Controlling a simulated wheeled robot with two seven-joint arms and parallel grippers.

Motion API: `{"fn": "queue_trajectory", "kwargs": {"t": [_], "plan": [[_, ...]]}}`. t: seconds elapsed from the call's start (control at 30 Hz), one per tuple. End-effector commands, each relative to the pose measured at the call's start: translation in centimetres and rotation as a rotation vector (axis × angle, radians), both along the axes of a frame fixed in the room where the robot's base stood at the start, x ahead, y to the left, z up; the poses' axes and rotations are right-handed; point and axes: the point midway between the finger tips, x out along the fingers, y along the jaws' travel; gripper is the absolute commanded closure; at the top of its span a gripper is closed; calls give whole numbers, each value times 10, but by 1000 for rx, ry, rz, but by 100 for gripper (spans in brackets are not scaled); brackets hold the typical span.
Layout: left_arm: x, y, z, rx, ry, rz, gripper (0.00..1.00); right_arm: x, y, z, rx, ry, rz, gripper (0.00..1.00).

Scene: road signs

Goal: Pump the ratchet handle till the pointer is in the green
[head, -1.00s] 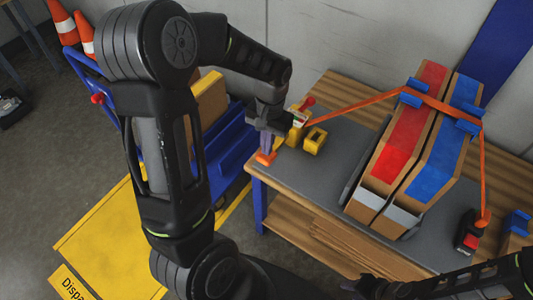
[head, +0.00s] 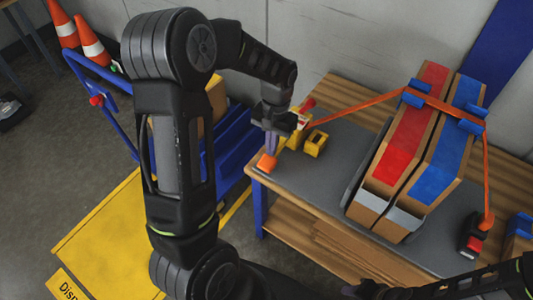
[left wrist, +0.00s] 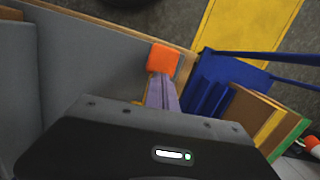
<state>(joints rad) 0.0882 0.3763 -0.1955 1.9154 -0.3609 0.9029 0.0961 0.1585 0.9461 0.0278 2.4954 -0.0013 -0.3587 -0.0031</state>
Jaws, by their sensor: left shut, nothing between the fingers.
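The yellow ratchet (head: 294,137) sits at the table's left end, partly hidden by my left gripper. An orange strap (head: 360,105) runs from it. A red piece (head: 308,104) sticks up behind it. My left gripper (head: 270,148) is shut and empty, pointing down beside the ratchet. An orange block (head: 266,162), perhaps the handle's end, is at its fingertips near the table edge. In the left wrist view, the orange block (left wrist: 164,57) lies just beyond the purple fingers (left wrist: 161,88); contact is unclear. The pointer and green zone are not readable. My right gripper (head: 358,290) is partly visible at the bottom.
Two sign-like boards, red (head: 405,130) and blue (head: 447,150), lie under the strap on the grey-topped table (head: 325,178). A small yellow block (head: 315,144) is beside the ratchet. A blue cart (head: 232,150) and yellow floor plate (head: 105,235) are at left.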

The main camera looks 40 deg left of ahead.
Motion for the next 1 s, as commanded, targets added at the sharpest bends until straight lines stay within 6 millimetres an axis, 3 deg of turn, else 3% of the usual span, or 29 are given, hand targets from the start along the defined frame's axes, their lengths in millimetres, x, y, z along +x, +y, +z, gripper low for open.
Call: {"fn": "queue_trajectory", "kwargs": {"t": [0.37,0.8,1.0], "plan": [[5,0,3,0,-13,-1,100,0,0,0,0,0,0,64],[10,1,64,1,-13,-1,100,0,0,7,0,0,0,64],[10,1,79,1,-9,0,100,0,0,8,0,0,0,64]]}}
